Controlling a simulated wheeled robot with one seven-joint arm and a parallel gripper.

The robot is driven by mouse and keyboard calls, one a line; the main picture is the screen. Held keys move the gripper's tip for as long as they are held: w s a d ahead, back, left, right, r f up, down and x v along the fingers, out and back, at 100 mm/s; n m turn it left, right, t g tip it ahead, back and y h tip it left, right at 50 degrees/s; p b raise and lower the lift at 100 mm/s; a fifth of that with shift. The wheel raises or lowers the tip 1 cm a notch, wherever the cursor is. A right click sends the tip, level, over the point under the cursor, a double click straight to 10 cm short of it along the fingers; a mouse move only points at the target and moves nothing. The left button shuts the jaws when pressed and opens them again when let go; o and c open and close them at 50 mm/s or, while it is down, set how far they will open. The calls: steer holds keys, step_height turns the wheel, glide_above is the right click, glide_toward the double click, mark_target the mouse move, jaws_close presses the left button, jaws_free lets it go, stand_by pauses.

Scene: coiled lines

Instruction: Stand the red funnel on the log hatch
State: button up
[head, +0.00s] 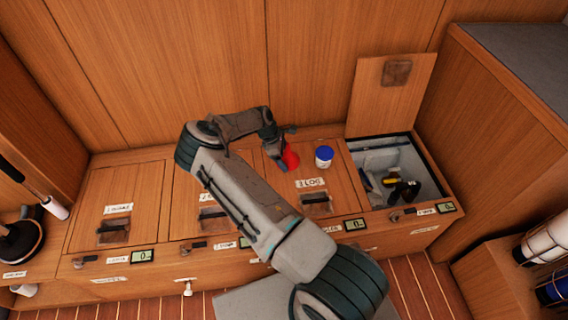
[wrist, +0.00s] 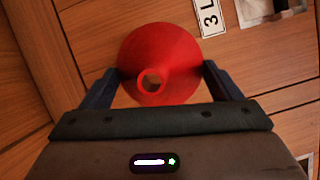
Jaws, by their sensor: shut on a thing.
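The red funnel (head: 290,158) is at the back left part of the log hatch (head: 342,183), whose label reads "3 LOG". My gripper (head: 279,147) is shut on the funnel, partly hidden behind my arm in the head view. In the wrist view the funnel (wrist: 160,48) sits between the two fingers of my gripper (wrist: 160,80), its narrow spout toward the camera and its wide rim facing the wood. I cannot tell whether the rim touches the hatch.
A white tub with a blue lid (head: 324,157) stands on the log hatch, right of the funnel. Right of that, an open compartment (head: 375,158) holds several items, its lid (head: 388,100) raised against the wall. More closed hatches (head: 117,190) lie left.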

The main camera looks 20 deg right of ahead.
steer(key=shift+f+b, duration=0.3)
steer(key=shift+f, duration=1.75)
steer(key=shift+f, duration=0.1)
steer(key=o, duration=0.8)
steer(key=shift+o, duration=0.2)
